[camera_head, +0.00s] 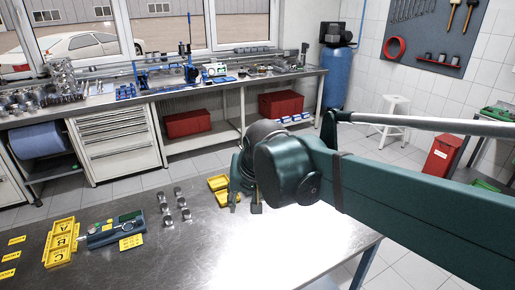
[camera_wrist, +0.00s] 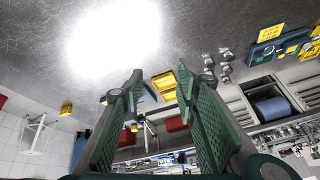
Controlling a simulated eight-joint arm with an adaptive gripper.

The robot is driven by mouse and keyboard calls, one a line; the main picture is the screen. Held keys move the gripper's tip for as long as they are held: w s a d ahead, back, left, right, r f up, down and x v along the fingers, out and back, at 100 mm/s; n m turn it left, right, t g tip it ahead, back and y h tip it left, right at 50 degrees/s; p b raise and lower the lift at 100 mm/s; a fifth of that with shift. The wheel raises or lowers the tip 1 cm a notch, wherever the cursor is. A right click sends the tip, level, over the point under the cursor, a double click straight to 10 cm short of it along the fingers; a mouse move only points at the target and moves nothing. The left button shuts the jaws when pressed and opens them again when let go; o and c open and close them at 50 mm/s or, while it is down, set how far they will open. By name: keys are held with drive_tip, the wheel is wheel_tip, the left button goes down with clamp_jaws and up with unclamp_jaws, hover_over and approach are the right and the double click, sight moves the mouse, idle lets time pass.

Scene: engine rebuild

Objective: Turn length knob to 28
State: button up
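A teal measuring device (camera_head: 115,229) with a small dark display lies on the metal table at the left in the head view. It also shows at the upper right of the wrist view (camera_wrist: 268,50). I cannot make out the length knob or any setting on it. My gripper (camera_head: 245,205) is to the right of the device, over the table near its far edge, well apart from it. In the wrist view my gripper (camera_wrist: 158,82) has its two green fingers spread with nothing between them.
Several metal cylinders (camera_head: 175,208) stand between the device and my gripper. A yellow tray lettered A, B, C (camera_head: 62,240) lies left of the device. A yellow bin (camera_head: 218,183) is close beside my gripper. The table's front right (camera_head: 290,245) is bare.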

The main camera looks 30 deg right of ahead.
drive_tip(key=w+d+r+m+g+p, duration=0.1)
drive_tip(key=w+d+r+m+p, duration=0.35)
drive_tip(key=w, duration=0.45)
drive_tip(key=w+d+m+g+p, duration=0.1)
drive_tip(key=w+d+m+p, duration=0.2)
drive_tip(key=w+d, duration=0.2)
drive_tip(key=w+d+f+m+g+p, duration=0.1)
drive_tip(key=w+d+m+p, duration=0.2)
drive_tip(key=w, duration=0.6)
drive_tip(key=w+d+f+m+g+p, duration=0.1)
drive_tip(key=w+d+m+g+p, duration=0.1)
drive_tip(key=w+d, duration=0.5)
drive_tip(key=shift+w+d+f+m+p, duration=0.1)
drive_tip(key=shift+w+d+m+p, duration=0.3)
drive_tip(key=shift+m+p, duration=0.4)
drive_tip(key=shift+w+d+f, duration=0.35)
drive_tip(key=shift+f, duration=0.1)
drive_tip(key=shift+f+p, duration=0.4)
drive_tip(key=shift+f, duration=3.45)
drive_tip(key=c, duration=0.9)
